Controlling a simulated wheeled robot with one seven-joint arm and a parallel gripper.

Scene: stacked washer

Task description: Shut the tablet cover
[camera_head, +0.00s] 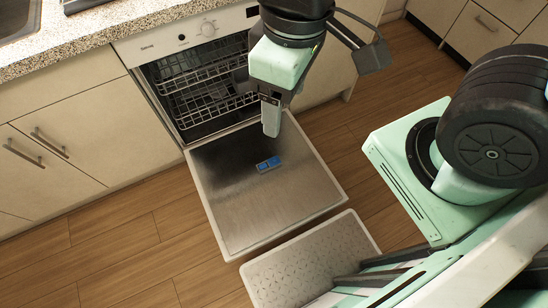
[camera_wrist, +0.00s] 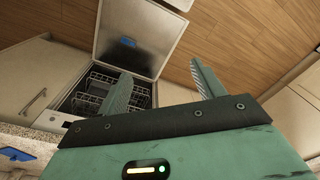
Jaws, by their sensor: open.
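The dishwasher door (camera_head: 235,205) is folded down flat, with its steel inner face up. A small blue tablet compartment (camera_head: 268,164) sits on that face, toward the right of its middle. It also shows as a small blue patch in the wrist view (camera_wrist: 127,41). It is too small to tell how its cover stands. My gripper (camera_head: 271,120) points down above the door, near the tub opening, apart from the compartment in the picture. In the wrist view its two fingers are spread with nothing between them (camera_wrist: 162,85).
The dishwasher tub holds wire racks (camera_head: 205,85). A granite counter (camera_head: 95,35) runs above it, with cabinets (camera_head: 90,140) to the left. A grey panel with a pale rim (camera_head: 310,262) lies just past the door's front edge. Wooden floor (camera_head: 110,255) is clear at left.

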